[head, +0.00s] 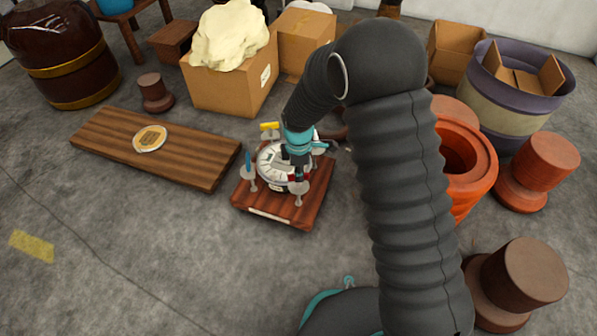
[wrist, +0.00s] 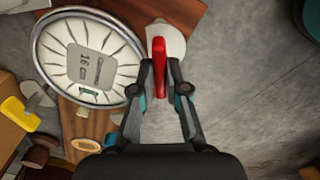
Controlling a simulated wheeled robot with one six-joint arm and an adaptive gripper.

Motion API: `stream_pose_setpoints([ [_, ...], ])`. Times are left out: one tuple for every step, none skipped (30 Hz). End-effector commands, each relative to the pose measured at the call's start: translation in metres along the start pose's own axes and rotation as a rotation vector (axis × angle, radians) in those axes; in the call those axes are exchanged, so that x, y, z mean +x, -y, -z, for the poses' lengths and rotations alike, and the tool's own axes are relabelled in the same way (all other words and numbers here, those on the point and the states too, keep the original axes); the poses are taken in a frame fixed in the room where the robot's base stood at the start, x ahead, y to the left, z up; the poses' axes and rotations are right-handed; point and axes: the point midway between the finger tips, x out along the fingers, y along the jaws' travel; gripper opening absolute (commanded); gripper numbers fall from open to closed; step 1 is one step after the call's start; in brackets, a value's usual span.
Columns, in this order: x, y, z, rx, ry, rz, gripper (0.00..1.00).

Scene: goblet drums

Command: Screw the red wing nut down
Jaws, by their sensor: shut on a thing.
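The red wing nut (wrist: 159,65) stands upright between the two fingers of my gripper (wrist: 160,82) in the wrist view, with the fingers closed on its sides. A pale round plate (wrist: 168,38) lies beneath it. The round drum head (wrist: 110,38), white with a grey "16 cm" label, is just left of it. In the head view my gripper (head: 297,172) is low over the right side of the drum head (head: 270,165) on a wooden board (head: 262,212). The gripper mostly hides the red wing nut there.
A yellow wing nut (head: 269,127) stands at the back of the board and a blue one (head: 248,163) at its left. A long plank (head: 190,155) with a small round plate (head: 150,139) lies left. Cardboard boxes (head: 230,90) stand behind; orange pots (head: 466,150) stand right.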

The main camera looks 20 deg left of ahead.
Motion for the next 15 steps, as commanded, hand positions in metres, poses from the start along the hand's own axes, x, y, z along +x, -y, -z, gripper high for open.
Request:
stream_pose_setpoints([
  [-0.0004,-0.0002,0.0000,0.039,0.000,0.000,0.00],
  [-0.0004,-0.0002,0.0000,0.066,0.000,0.000,0.00],
  [-0.0004,-0.0002,0.0000,0.103,0.000,0.000,0.00],
  [-0.0004,-0.0002,0.0000,0.132,0.000,0.000,0.00],
  [-0.0004,-0.0001,0.0000,0.161,0.000,0.000,0.00],
  [-0.0004,-0.0002,0.0000,0.199,0.000,0.000,0.00],
  [-0.0004,-0.0001,0.0000,0.228,0.000,0.000,0.00],
  [-0.0004,-0.0001,0.0000,0.256,0.000,0.000,0.00],
  [-0.0004,-0.0001,0.0000,0.295,0.000,0.000,0.00],
  [-0.0004,-0.0001,0.0000,0.323,0.000,0.000,0.00],
  [-0.0004,-0.0001,0.0000,0.351,0.000,0.000,0.00],
  [-0.0004,-0.0001,0.0000,0.390,0.000,0.000,0.00],
  [-0.0004,-0.0001,0.0000,0.418,0.000,0.000,0.00],
  [-0.0004,-0.0001,0.0000,0.446,0.000,0.000,0.00],
  [-0.0004,-0.0001,0.0000,0.485,0.000,0.000,0.00],
])
